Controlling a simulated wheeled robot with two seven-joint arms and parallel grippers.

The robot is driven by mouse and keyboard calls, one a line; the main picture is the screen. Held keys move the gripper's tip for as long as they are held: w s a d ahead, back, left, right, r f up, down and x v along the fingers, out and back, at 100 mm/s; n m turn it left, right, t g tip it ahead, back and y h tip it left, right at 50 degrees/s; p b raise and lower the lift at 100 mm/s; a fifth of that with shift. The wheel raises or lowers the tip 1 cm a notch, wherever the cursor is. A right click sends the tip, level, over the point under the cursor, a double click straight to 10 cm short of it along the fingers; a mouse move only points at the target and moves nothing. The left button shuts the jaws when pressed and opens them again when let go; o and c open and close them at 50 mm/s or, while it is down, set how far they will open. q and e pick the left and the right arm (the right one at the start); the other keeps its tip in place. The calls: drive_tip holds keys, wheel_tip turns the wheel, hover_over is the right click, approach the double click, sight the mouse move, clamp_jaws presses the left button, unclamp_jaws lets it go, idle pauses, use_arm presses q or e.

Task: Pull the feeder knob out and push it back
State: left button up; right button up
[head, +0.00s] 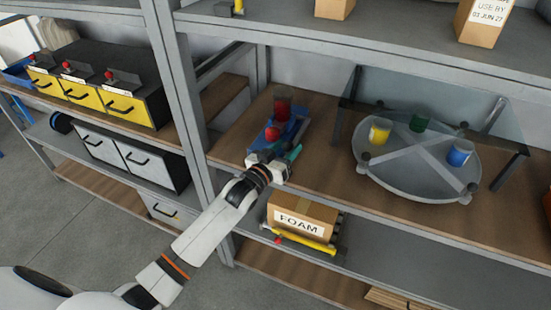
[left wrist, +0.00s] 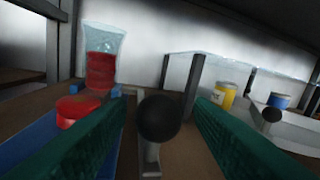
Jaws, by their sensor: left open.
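The feeder (head: 285,130) stands on the wooden shelf, with a blue base, a clear hopper of red material (left wrist: 100,70) and a red rounded part (head: 271,134) at its front left. In the left wrist view a black round knob (left wrist: 159,118) on a grey stem lies between my green fingers, with a gap on each side. My left gripper (head: 291,154) is open at the feeder's front right; its arm reaches in from the lower left. The knob is hidden or too small to make out in the head view. My right gripper is not in view.
A round grey tray (head: 405,188) with yellow, green and blue cups sits to the right under a glass-topped stand (head: 440,105). A grey shelf post (head: 181,90) stands left of the feeder. A FOAM box (head: 302,216) is on the shelf below.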

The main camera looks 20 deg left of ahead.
use_arm(q)
drive_tip(key=b+v, duration=0.1)
drive_tip(key=v, duration=1)
drive_tip(key=shift+s, duration=0.15)
drive_tip(key=shift+c, duration=0.9)
drive_tip(key=shift+a+f+m+b, duration=0.2)
drive_tip(key=shift+m+b, duration=0.2)
drive_tip(key=shift+b, duration=0.05)
drive_tip(key=shift+c, duration=1.4)
drive_tip(key=m+h+b, duration=0.1)
drive_tip(key=m, duration=0.2)
drive_tip(key=s+a+f+m+h+b, duration=0.1)
drive_tip(key=m+b, duration=0.1)
drive_tip(key=m, duration=0.1)
drive_tip(key=a+f+m+b, duration=0.1)
drive_tip(key=m, duration=0.3)
drive_tip(key=shift+s+a+h+b, duration=0.2)
drive_tip(key=shift+s+h+b, duration=0.1)
drive_tip(key=shift+h, duration=0.1)
clamp_jaws()
drive_tip(key=shift+w+d+r+m+g+h+b, duration=0.3)
drive_tip(key=shift+w+d+m+h, duration=0.5)
drive_tip(key=shift+w+m, duration=1.3)
drive_tip(key=shift+w+d+r+m+g+h+b, duration=0.3)
drive_tip(key=shift+w+d+m+h, duration=0.6)
drive_tip(key=shift+m, duration=2.2)
drive_tip(key=shift+w+d+r+m+g+h+b, duration=0.1)
drive_tip(key=shift+w+d+m+g+h+b, duration=0.35)
drive_tip(key=shift+w+m, duration=1.65)
